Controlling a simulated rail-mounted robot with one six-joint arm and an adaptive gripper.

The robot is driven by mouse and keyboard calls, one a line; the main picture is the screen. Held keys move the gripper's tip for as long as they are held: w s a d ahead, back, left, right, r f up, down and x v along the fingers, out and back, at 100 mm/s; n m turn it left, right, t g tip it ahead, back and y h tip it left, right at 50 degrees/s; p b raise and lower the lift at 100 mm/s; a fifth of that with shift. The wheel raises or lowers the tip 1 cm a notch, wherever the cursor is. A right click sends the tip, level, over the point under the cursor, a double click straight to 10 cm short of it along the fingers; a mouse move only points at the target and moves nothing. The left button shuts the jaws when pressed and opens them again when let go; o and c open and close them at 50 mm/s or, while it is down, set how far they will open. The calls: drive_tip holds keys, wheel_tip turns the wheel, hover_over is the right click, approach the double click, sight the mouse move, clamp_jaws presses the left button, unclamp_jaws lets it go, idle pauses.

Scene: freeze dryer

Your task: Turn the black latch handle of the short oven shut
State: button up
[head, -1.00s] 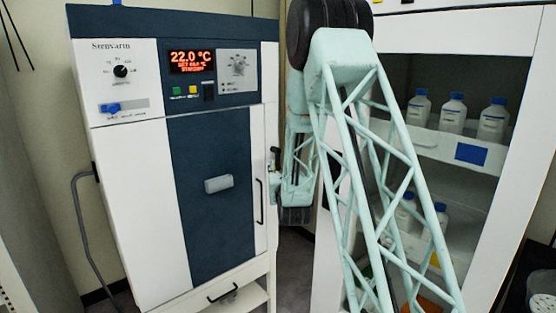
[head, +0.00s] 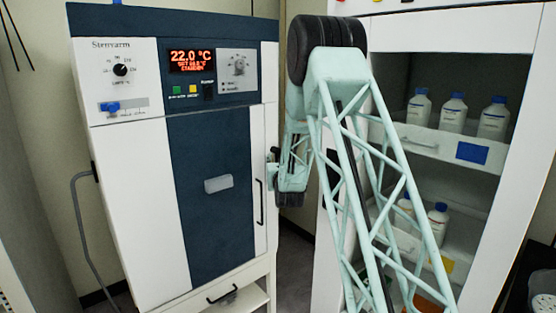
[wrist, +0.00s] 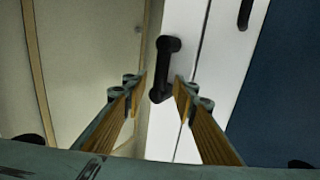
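The short oven (head: 140,210) stands at the left in the head view, with a white and dark blue front and its door closed. In the wrist view the black latch handle (wrist: 164,66) is on a white strip of the oven, nearly upright with its top end slightly to the right. My gripper (wrist: 160,82) is open, with one finger on each side of the handle's lower end. I cannot tell whether either finger touches it. In the head view my gripper (head: 273,176) is at the oven's right edge, small and partly hidden, so the latch is not clear there.
Another black handle (wrist: 246,13) is at the top of the wrist view. A white cabinet (head: 330,245) with bottles on shelves stands to the right, behind my arm. A narrow gap of floor separates it from the oven. A grey rail (head: 82,225) is at the oven's left.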

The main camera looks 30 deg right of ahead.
drive_tip(key=shift+c, duration=0.6)
clamp_jaws()
